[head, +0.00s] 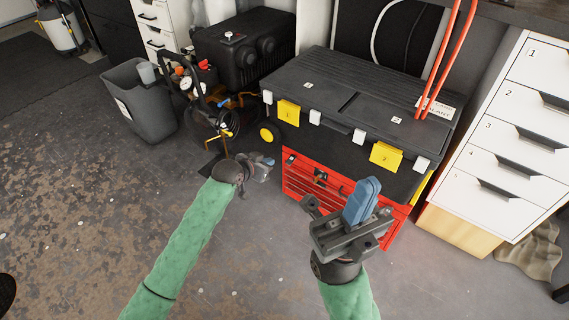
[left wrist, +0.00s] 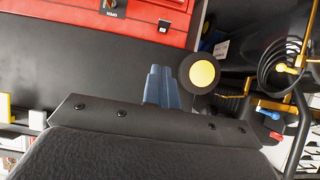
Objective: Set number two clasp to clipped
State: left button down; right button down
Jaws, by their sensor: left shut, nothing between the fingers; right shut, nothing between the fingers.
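A black toolbox (head: 345,105) with a ribbed lid has two yellow clasps on its front edge, a left one (head: 288,111) and a right one (head: 386,155). Both yellow plates hang over the lid seam; their marks are too small to read surely, and I cannot tell whether either is clipped. My left gripper (head: 264,167) is shut and empty, low and left of the toolbox front; its blue fingers (left wrist: 161,88) show in the left wrist view. My right gripper (head: 362,198) is shut and empty, in front of and below the right yellow clasp, apart from it.
Several white latches (head: 315,116) line the same edge. Red drawers (head: 305,183) sit below the toolbox. A red handle (head: 445,55) rises behind it. White numbered drawers (head: 510,145) stand at right. A compressor (head: 243,50) and grey bin (head: 140,101) are at left. The floor in front is clear.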

pick_arm(q)
jog(key=b, duration=0.3)
send_over(290, 162)
jog(key=s+a, duration=0.3)
notch_tip(290, 162, down, 5)
jog(key=shift+w+d+f+b, duration=0.2)
jog(key=shift+f+b, duration=0.3)
jog(key=shift+f, duration=0.5)
jog(key=shift+w+d+f+b, duration=0.1)
jog(key=shift+d+f+b, duration=0.25)
jog(key=shift+f, duration=0.6)
jog(key=shift+a, duration=0.1)
jog(key=shift+s+f, duration=0.1)
